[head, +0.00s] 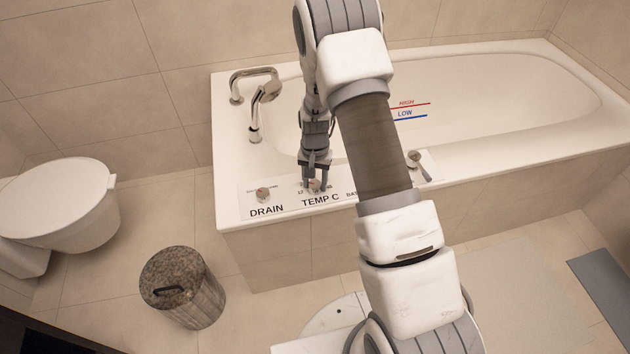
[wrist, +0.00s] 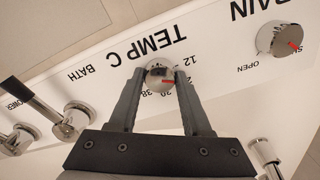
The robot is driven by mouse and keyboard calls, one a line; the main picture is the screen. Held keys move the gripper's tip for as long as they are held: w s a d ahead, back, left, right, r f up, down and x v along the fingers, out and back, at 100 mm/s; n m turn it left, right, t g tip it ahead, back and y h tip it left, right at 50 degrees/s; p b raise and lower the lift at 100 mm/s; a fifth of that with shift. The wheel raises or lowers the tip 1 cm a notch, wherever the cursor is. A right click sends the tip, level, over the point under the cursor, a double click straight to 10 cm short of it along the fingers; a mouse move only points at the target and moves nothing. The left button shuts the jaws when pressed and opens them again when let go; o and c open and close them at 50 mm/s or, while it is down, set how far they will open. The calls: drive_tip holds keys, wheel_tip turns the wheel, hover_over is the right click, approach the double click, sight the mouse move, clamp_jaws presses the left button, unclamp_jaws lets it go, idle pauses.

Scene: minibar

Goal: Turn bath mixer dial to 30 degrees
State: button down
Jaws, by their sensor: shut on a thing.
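The bath mixer dial (wrist: 157,74) is a round chrome knob with a red pointer mark, set above the TEMP C label on the tub's rim panel (head: 285,209). My gripper (wrist: 160,71) is shut on the dial, one finger on each side. In the wrist view the red mark points right, towards the right finger. Scale numbers show around the knob, with 12 at the upper right and 38 at the lower left; the right finger partly hides those between. In the head view my gripper (head: 316,183) reaches down onto the dial, mostly covering it.
The drain knob (head: 263,194) with a red mark is left of the dial in the head view. A bath/shower lever (wrist: 76,117) is on the other side. A chrome spout (head: 257,115) stands at the tub's left end. A bin (head: 205,305) and toilet (head: 75,200) stand left.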

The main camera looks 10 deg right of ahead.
drive_tip(key=m, duration=0.3)
drive_tip(key=shift+m+p, duration=0.3)
drive_tip(key=shift+p, duration=0.1)
drive_tip(key=m+p, duration=0.1)
drive_tip(key=m, duration=0.2)
drive_tip(key=shift+m, duration=0.4)
drive_tip(key=m+p, duration=0.1)
drive_tip(key=m, duration=0.2)
drive_tip(key=shift+m+p, duration=0.7)
drive_tip(key=shift+m, duration=1)
drive_tip(key=shift+c, duration=1.8)
unclamp_jaws()
drive_tip(key=shift+r, duration=0.1)
